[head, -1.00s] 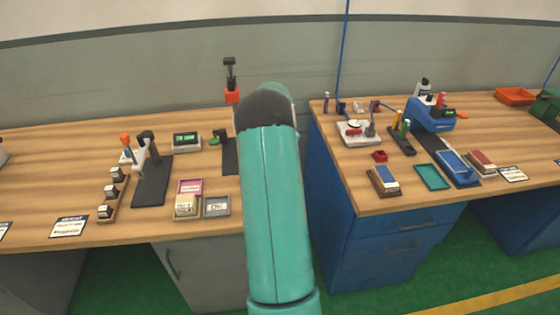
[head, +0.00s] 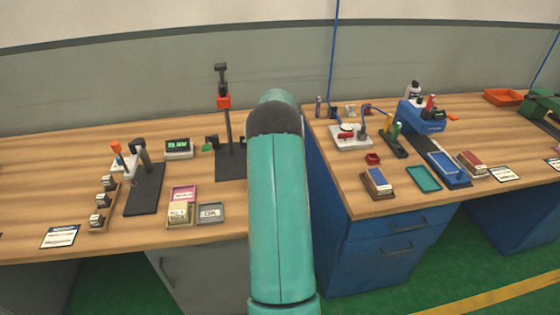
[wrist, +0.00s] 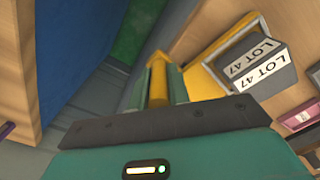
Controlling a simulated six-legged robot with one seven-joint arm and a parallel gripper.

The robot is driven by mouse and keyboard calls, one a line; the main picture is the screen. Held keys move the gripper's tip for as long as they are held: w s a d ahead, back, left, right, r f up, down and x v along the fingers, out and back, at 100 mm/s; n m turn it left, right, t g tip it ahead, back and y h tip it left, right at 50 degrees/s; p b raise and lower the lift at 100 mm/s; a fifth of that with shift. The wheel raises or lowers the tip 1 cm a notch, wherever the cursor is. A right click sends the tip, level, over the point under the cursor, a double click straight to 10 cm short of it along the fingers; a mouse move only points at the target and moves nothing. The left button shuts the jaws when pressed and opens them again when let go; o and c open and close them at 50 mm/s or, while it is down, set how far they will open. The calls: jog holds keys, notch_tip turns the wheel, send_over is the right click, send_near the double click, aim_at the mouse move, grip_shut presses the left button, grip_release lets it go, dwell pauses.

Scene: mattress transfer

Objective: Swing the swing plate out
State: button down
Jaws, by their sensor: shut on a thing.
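In the wrist view my gripper (wrist: 160,75) is shut on an upright yellow piece between its two teal fingers. The yellow piece looks like the grip of the swing plate (wrist: 205,83), a yellow flat part reaching right beside a grey block and frame (wrist: 255,60) lettered LOT 47. Whether they are joined is partly hidden by my gripper's dark crossbar. In the head view my arm hides the gripper and the plate.
A pink card (head: 183,193) and grey OK tray (head: 211,213) lie on the left desk. A blue cabinet (head: 350,225) stands right, with a blue machine (head: 420,118) on its top.

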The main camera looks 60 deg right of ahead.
jog(key=shift+d+r, duration=0.15)
jog(key=shift+d, duration=0.1)
dwell(0.4)
jog(key=c, duration=1.4)
grip_release()
jog(key=shift+o, duration=0.4)
notch_tip(320, 180, up, 14)
jog(key=shift+a+f, duration=0.1)
jog(key=shift+f, duration=0.1)
